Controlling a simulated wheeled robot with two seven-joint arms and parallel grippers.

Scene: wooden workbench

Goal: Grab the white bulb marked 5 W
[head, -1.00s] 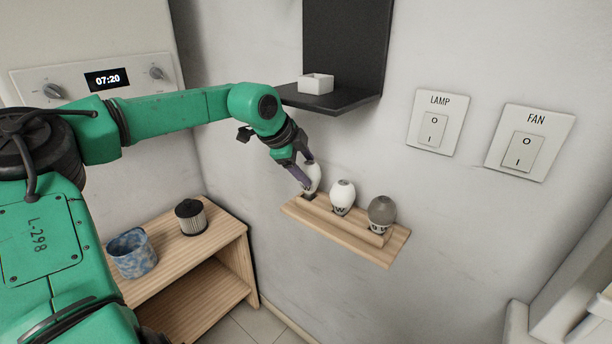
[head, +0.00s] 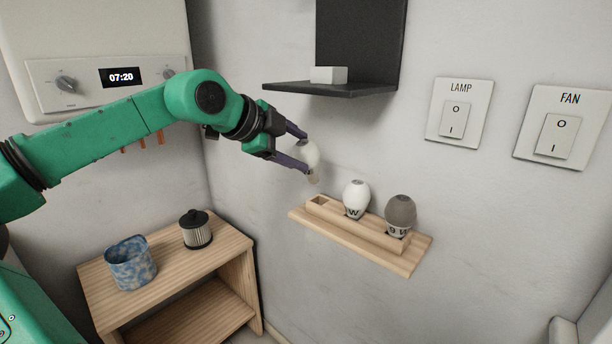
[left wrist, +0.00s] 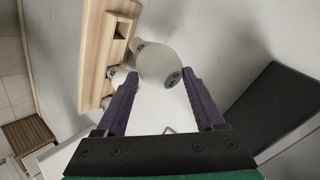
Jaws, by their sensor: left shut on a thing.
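My left gripper (head: 305,153) is shut on a white bulb (head: 311,157), held tilted in the air above and left of the wooden rack (head: 416,256). The rack's left slot (head: 319,201) is empty. A second white bulb (head: 356,195) stands in the middle slot, with a W showing. A grey bulb (head: 400,210) stands in the right slot, its marking partly readable. My right gripper is out of view.
A black wall shelf (head: 335,90) with a small white box (head: 328,75) is above the gripper. LAMP (head: 459,112) and FAN (head: 561,126) switches are on the right wall. A low wooden stand (head: 105,309) holds a blue pot (head: 131,265) and a dark-topped filter (head: 196,231).

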